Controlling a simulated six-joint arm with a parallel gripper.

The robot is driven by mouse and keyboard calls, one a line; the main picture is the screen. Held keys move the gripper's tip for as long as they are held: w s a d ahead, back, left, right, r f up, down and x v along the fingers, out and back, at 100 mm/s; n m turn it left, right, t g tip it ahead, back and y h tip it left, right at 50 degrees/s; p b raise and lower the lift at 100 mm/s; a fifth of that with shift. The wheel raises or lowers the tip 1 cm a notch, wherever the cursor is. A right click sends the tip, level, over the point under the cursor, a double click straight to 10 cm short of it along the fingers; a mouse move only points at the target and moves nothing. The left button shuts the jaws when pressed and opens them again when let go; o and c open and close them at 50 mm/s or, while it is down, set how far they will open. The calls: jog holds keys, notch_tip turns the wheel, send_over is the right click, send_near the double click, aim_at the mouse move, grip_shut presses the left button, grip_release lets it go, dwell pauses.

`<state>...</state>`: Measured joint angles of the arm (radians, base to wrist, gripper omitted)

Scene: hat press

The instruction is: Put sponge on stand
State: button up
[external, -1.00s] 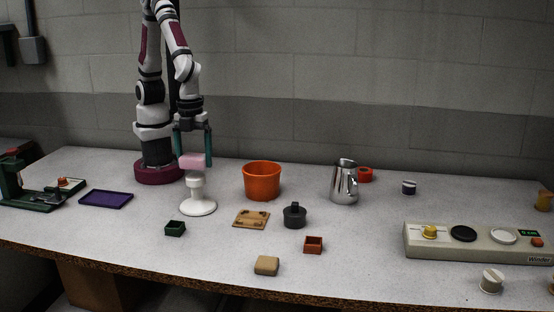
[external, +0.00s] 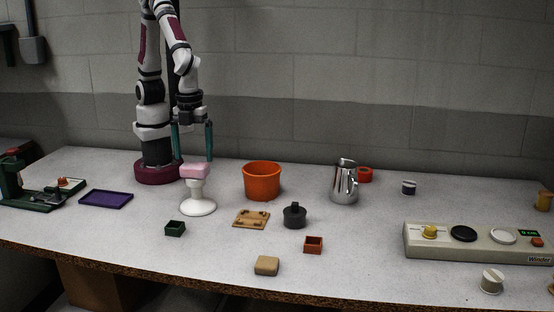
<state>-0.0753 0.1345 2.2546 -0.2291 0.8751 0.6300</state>
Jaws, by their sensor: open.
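A pink sponge (external: 195,170) lies on top of the white stand (external: 198,207), which has a round base and a short stem. The stand is upright on the table, in front of my arm's base. My gripper (external: 193,157) is open and empty, pointing down just above the sponge, with its teal fingers spread wide.
An orange pot (external: 262,181) stands close to the right of the stand. A small dark green box (external: 175,228), a wooden plate (external: 251,219) and a dark lidded weight (external: 294,216) lie in front. A purple tray (external: 106,199) is to the left.

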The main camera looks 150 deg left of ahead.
aim_at(194, 164)
notch_tip(194, 164, up, 8)
jog(key=s+a+n+y, duration=0.1)
jog(key=s+n, duration=0.2)
jog(key=s, duration=1.2)
jog(key=shift+s+a+f+y, duration=0.2)
jog(key=shift+s+f+y, duration=0.1)
jog(key=shift+y, duration=0.1)
